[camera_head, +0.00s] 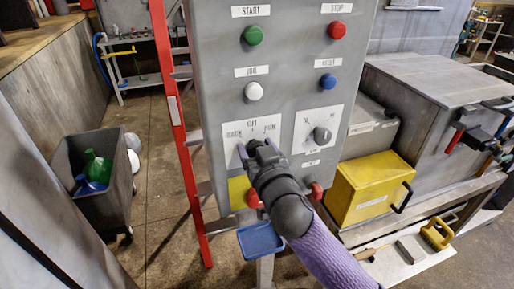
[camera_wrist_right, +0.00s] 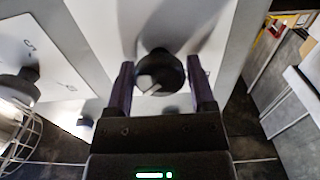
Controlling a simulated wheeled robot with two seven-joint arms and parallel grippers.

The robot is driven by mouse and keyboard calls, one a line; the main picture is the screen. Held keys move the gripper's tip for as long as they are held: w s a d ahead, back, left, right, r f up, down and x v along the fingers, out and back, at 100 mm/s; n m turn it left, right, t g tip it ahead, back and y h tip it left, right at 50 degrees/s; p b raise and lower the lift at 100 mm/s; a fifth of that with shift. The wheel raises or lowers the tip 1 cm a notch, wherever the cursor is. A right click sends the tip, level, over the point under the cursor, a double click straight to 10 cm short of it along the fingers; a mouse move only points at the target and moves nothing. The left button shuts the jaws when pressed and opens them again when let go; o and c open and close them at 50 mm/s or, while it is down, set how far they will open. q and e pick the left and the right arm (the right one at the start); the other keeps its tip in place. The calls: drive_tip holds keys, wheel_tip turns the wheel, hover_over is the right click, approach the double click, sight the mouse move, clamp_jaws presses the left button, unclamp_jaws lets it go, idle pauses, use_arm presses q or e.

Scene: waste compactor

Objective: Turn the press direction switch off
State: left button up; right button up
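A grey control panel (camera_head: 295,100) stands in front of me. Its left rotary switch has a white plate (camera_head: 257,128) with OFF printed at the top and other marks on either side. My right gripper (camera_head: 260,147) is at this switch and covers most of it in the head view. In the right wrist view the black round knob (camera_wrist_right: 160,72) with a pale pointer mark lies between the two fingers of my right gripper (camera_wrist_right: 161,82). The fingers are open, with a gap on both sides of the knob. My left gripper is not in view.
A second rotary knob (camera_head: 322,135) sits to the right on the panel. Above are green (camera_head: 253,35), red (camera_head: 337,30), white (camera_head: 253,91) and blue (camera_head: 328,81) buttons. A blue tray (camera_head: 260,240) is below. A red ladder rail (camera_head: 178,130) stands at left, a yellow box (camera_head: 368,188) at right.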

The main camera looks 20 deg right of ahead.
drive_tip(key=c, duration=0.9)
drive_tip(key=shift+o, duration=0.2)
drive_tip(key=shift+r+n+p, duration=0.1)
drive_tip(key=shift+n+p, duration=0.6)
drive_tip(key=shift+n, duration=0.4)
drive_tip(key=n+p, duration=0.1)
drive_tip(key=n, duration=0.1)
drive_tip(key=shift+a+n, duration=0.1)
drive_tip(key=shift+n, duration=0.2)
drive_tip(key=n+p, duration=0.1)
drive_tip(key=n, duration=0.3)
drive_tip(key=shift+n+p, duration=0.35)
drive_tip(key=shift+n, duration=0.05)
